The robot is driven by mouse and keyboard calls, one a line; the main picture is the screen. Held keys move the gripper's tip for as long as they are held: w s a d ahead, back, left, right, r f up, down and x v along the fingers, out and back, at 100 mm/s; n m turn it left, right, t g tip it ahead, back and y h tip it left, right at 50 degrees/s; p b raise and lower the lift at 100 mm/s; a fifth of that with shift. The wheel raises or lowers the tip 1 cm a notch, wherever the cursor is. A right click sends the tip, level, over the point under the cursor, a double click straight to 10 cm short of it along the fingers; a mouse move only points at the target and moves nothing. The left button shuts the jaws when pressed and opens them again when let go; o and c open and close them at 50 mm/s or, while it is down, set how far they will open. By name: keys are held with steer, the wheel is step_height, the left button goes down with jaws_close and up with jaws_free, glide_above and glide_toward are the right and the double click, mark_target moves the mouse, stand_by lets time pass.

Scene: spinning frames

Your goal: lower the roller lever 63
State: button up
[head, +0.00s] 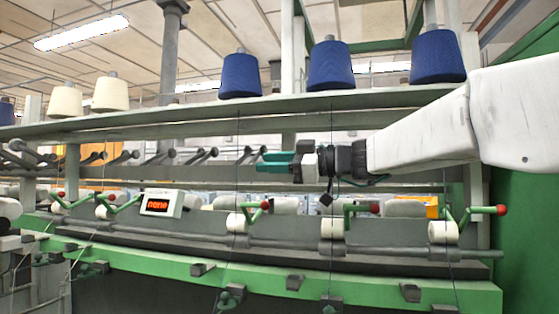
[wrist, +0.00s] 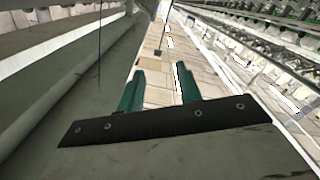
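Several green roller levers with red knobs line the machine in the head view, including a lever (head: 253,206) left of centre, a lever (head: 358,209) right of centre and a lever (head: 480,210) at the far right. I can read no number 63 on any of them. White rollers (head: 333,229) sit beside the levers on a grey shaft. My gripper (head: 260,162) is above the left-of-centre lever in the picture, pointing left, apart from all levers. In the wrist view its two teal fingers (wrist: 161,88) stand apart with nothing between them.
A small display box (head: 161,204) with orange characters stands on the machine at left. Blue yarn cones (head: 331,66) and cream cones (head: 110,94) stand on the upper shelf (head: 200,112). Thin dark threads hang down in front. A green wall (head: 530,200) bounds the right side.

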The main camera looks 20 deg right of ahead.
steer(key=shift+s+d+r, duration=0.1)
steer(key=shift+s+r, duration=0.05)
steer(key=shift+s, duration=1.9)
